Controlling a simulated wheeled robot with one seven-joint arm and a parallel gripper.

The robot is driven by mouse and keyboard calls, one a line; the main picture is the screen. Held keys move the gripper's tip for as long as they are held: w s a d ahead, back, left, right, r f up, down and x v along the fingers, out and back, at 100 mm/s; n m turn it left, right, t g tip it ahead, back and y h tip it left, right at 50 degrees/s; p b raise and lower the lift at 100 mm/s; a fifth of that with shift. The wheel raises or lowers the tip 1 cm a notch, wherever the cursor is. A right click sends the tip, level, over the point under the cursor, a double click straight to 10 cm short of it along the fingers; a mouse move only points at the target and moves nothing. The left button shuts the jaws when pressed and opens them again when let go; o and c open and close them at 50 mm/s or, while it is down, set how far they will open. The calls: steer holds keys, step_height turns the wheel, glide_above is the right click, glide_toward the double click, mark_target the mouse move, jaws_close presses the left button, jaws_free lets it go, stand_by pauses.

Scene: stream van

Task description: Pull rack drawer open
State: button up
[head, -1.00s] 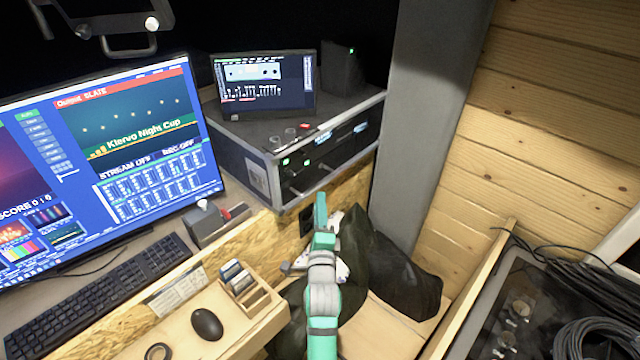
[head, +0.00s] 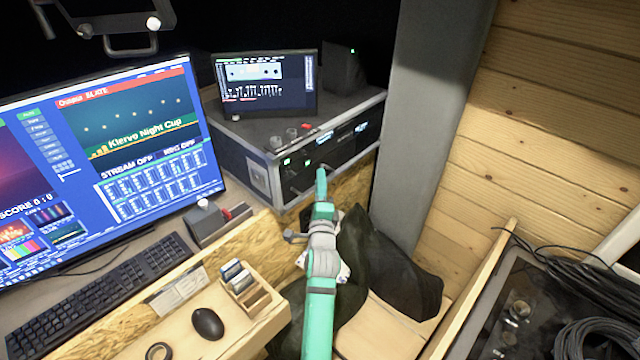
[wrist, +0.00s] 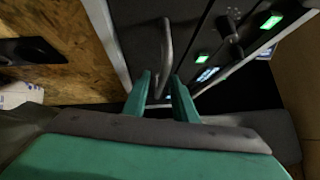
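The rack (head: 250,170) is a dark case with metal edges, left of the grey pillar, with drawer fronts facing me. A metal bar handle (wrist: 166,45) on a dark drawer front (wrist: 138,35) shows in the wrist view. My gripper (wrist: 160,75) has two teal fingers standing apart, with the lower end of the handle between them. A gap seems to show beside the handle, and I cannot tell whether either finger touches it. In the head view my gripper (head: 321,172) is at the rack's lower front and hides part of it. The drawer looks closed.
A small screen (head: 265,82) and a dark box (head: 343,70) stand on the rack. The desk holds a monitor (head: 110,150), keyboard (head: 95,300), mouse (head: 207,323) and a wooden card holder (head: 252,300). A dark bag (head: 400,275) lies below, right of my arm.

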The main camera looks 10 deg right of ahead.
jaws_close()
steer(key=shift+w+a, duration=0.1)
steer(key=shift+w, duration=0.05)
stand_by(0.7)
stand_by(0.3)
